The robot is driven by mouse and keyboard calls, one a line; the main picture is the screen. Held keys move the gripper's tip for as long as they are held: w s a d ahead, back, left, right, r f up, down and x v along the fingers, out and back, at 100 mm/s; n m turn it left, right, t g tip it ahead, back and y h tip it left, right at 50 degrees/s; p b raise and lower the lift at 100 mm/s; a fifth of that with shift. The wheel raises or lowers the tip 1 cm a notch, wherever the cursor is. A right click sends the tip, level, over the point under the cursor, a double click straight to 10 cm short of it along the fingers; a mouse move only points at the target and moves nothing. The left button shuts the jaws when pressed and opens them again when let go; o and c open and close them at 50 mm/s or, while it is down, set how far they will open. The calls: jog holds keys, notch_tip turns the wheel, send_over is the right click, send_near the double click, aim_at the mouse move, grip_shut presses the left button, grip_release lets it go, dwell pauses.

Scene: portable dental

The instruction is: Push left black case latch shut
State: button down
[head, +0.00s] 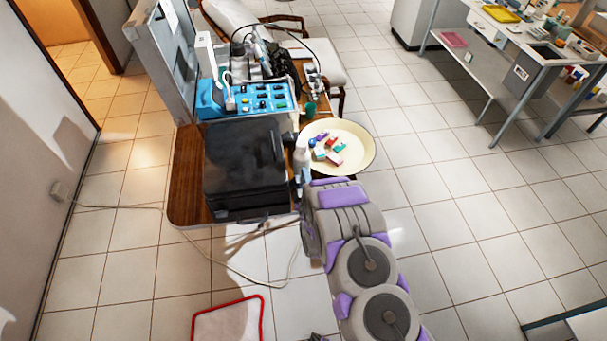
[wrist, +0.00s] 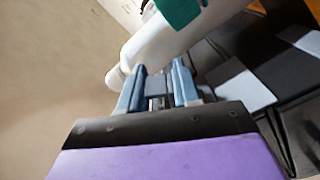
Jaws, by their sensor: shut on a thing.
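The black case (head: 243,160) lies closed-looking on the brown wooden table, with its handle side facing me. Its latches are too small and dark to make out. It also shows in the wrist view (wrist: 240,85), dark with grey patches at the right. My gripper (wrist: 158,68) is close by the front right corner of the case, with its two blue-grey fingers a little apart around something I cannot make out. A white bottle (wrist: 160,42) with a teal part crosses just beyond the fingertips.
A cream round tray (head: 365,150) with small coloured boxes is right of the bottle. A blue control unit (head: 245,98) stands behind the case. A cable runs over the floor below the table.

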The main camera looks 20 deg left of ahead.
aim_at(295, 179)
jog(key=r+n, duration=0.1)
jog(key=n+p, duration=0.1)
jog(key=shift+a+r+n, duration=0.3)
jog(key=shift+a+r, duration=0.1)
jog(key=shift+s+a+r+n, duration=0.25)
jog(key=shift+a+n, duration=0.1)
jog(key=shift+n, duration=0.5)
jog(key=shift+s+a+r+n, duration=0.2)
jog(key=shift+a+n, duration=0.15)
jog(key=shift+n, duration=0.5)
jog(key=shift+a+r, duration=0.1)
jog(key=shift+a, duration=0.05)
jog(key=c, duration=1.2)
grip_release()
jog(key=shift+o, duration=1.2)
jog(key=shift+s, duration=0.15)
jog(key=shift+f, duration=0.3)
